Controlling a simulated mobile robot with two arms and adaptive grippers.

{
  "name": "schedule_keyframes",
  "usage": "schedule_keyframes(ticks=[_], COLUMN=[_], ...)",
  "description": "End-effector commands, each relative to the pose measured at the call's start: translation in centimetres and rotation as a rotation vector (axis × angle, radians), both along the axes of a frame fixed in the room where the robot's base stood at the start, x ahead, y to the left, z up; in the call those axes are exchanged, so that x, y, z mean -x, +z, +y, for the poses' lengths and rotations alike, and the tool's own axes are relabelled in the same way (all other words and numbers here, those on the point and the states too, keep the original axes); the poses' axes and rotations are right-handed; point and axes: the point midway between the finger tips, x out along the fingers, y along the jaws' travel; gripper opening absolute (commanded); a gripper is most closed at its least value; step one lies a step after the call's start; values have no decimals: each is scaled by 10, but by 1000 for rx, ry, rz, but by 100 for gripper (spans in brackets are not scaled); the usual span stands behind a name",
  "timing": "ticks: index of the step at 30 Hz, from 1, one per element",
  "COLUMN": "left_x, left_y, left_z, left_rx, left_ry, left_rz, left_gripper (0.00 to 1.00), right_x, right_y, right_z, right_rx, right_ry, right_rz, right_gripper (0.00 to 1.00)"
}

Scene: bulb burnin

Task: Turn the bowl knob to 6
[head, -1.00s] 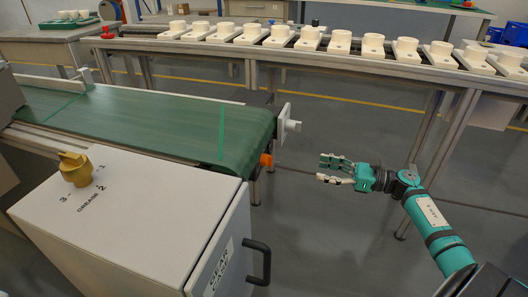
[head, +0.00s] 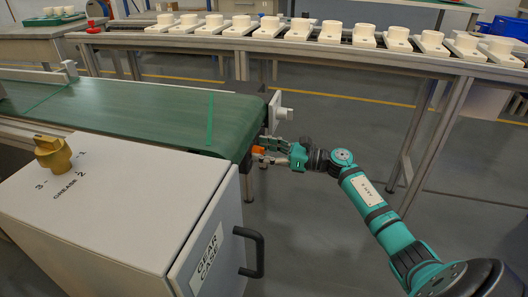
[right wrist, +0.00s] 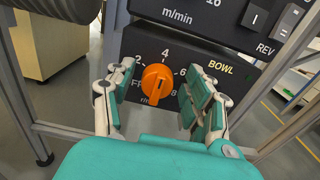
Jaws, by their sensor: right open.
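The bowl knob (right wrist: 157,84) is an orange dial on a dark panel (right wrist: 140,42) marked "BOWL", with 2, 4, 6 and 8 around it. Its ridge stands roughly upright, a little tilted; which end is the pointer I cannot tell surely. My right gripper (right wrist: 158,92) is open, with its teal-padded fingers on either side of the knob and gaps still showing. In the head view the right gripper (head: 272,152) is at the conveyor's near right end, by the small orange knob (head: 258,150). My left gripper is not in view.
Above the knob is another panel (right wrist: 195,17) marked "m/min" and "REV". The green conveyor (head: 130,112) lies to the left. A grey gear case cabinet (head: 110,205) with a yellow knob (head: 52,153) and black handle (head: 250,250) stands in front.

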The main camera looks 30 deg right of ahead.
Motion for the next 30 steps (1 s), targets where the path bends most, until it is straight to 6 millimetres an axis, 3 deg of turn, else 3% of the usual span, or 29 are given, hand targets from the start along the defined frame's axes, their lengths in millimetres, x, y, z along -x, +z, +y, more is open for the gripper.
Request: schedule_keyframes(ticks=[6,17,30], left_x=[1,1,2], left_y=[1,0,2], left_z=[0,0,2], left_rx=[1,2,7], left_ry=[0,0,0], left_rz=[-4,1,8], left_gripper=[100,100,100], right_x=[0,0,-1], right_y=[0,0,1], right_z=[0,0,-2], right_rx=[-1,-1,-78], right_ry=[0,0,-2], right_rz=[1,1,66], right_gripper=[51,4,3])
